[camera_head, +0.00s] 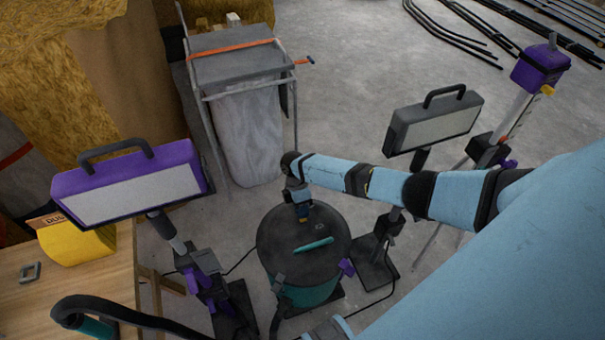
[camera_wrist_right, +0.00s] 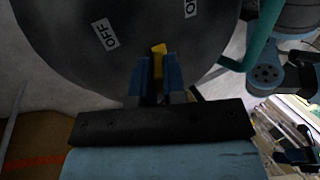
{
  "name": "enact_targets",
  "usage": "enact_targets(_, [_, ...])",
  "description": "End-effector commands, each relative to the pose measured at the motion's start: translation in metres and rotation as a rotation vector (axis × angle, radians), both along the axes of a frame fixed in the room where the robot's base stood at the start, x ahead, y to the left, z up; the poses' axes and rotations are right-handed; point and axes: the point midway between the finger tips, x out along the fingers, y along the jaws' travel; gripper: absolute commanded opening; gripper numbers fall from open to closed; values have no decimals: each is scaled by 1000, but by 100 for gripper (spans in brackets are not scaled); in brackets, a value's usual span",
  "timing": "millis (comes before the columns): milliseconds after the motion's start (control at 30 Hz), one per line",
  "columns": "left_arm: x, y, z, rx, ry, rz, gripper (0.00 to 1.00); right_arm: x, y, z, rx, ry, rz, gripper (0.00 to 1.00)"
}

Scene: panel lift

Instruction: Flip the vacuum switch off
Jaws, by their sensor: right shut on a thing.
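The vacuum (camera_head: 275,245) is a teal drum with a dark round lid, standing on the floor at the lower middle of the head view. Its lid (camera_wrist_right: 75,45) fills the top of the right wrist view, with a white OFF label (camera_wrist_right: 105,34) to the left and a partly cut-off label starting with O (camera_wrist_right: 191,8) to the upper right. My right gripper (camera_head: 302,209) reaches down to the lid. Its blue fingers (camera_wrist_right: 159,75) are shut on the yellow switch (camera_wrist_right: 158,60). The fingers hide the switch's lower part. My left gripper is not seen.
A purple work lamp (camera_head: 130,185) stands left of the vacuum and a grey one (camera_head: 433,122) right of it. A wooden table (camera_head: 70,285) is at the lower left. A grey bag on a metal frame (camera_head: 250,135) stands behind. Cables cross the floor.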

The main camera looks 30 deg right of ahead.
Motion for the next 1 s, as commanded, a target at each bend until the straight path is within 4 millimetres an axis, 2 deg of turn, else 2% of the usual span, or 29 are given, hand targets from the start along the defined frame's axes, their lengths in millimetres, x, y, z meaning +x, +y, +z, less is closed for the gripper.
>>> enact_targets(300, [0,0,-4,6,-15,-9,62,3,-1,-3,22,99,1,0])
enact_targets(767, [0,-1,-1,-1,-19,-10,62,3,-2,-3,23,114,1,0])
enact_targets(800, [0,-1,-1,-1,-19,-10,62,2,-2,-3,23,114,0,14])
enact_targets(833, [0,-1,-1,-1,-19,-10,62,2,-2,-3,23,114,0,21])
enact_targets(1000, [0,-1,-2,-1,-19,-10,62,3,-2,-3,24,113,1,22])
